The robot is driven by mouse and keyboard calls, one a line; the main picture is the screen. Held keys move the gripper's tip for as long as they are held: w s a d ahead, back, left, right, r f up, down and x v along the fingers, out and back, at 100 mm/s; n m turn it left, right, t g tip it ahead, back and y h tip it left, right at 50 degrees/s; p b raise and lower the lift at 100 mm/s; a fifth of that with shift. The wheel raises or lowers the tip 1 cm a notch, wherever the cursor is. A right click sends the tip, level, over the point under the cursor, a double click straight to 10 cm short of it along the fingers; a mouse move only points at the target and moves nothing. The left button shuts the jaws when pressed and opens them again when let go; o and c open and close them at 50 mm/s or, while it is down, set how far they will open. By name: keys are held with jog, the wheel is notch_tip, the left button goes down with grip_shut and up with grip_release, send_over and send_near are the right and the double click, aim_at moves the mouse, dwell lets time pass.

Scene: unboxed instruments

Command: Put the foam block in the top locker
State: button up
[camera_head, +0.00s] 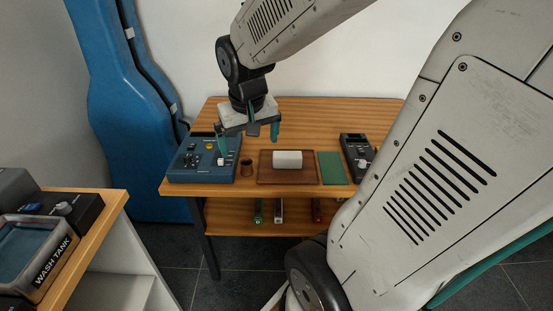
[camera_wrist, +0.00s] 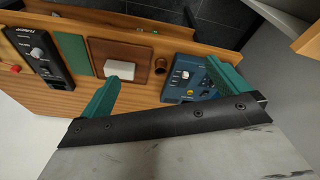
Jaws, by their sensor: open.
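A white block (camera_head: 288,158), which looks like the foam block, lies on a brown tray (camera_head: 268,179) on the wooden table (camera_head: 300,108). It also shows in the wrist view (camera_wrist: 119,69). My gripper (camera_head: 248,139) is open, with teal fingers, and hangs above the table to the left of the block and near the blue instrument. I see no locker that I can identify in either view.
A blue instrument (camera_head: 189,166), brown cup (camera_head: 246,169), green mat (camera_head: 331,168) and black instrument (camera_head: 353,148) share the tabletop. Several items lie on the lower shelf (camera_head: 230,217). A wash tank (camera_head: 40,255) stands at left; a blue instrument case (camera_head: 110,90) leans behind.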

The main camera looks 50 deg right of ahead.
jog(key=w+d+f+m, duration=0.1)
jog(key=w+d+f, duration=0.1)
jog(key=d+f, duration=0.15)
jog(key=w+d+f+m+h, duration=0.1)
jog(key=d+f, duration=0.1)
jog(key=d, duration=0.3)
jog(key=w+d+f+m, duration=0.1)
jog(key=w+d+f, duration=0.1)
jog(key=d, duration=0.3)
jog(key=m, duration=0.2)
send_over(287, 154)
jog(key=s+a, duration=0.1)
jog(key=a, duration=0.1)
jog(key=shift+t+h, duration=0.3)
jog(key=f, duration=0.7)
jog(key=shift+s+d+f, duration=0.1)
jog(key=shift+d, duration=0.15)
jog(key=shift+x, duration=3)
jog(key=shift+s, duration=0.15)
jog(key=c, duration=0.7)
jog(key=shift+c, duration=0.3)
jog(key=shift+a, duration=0.1)
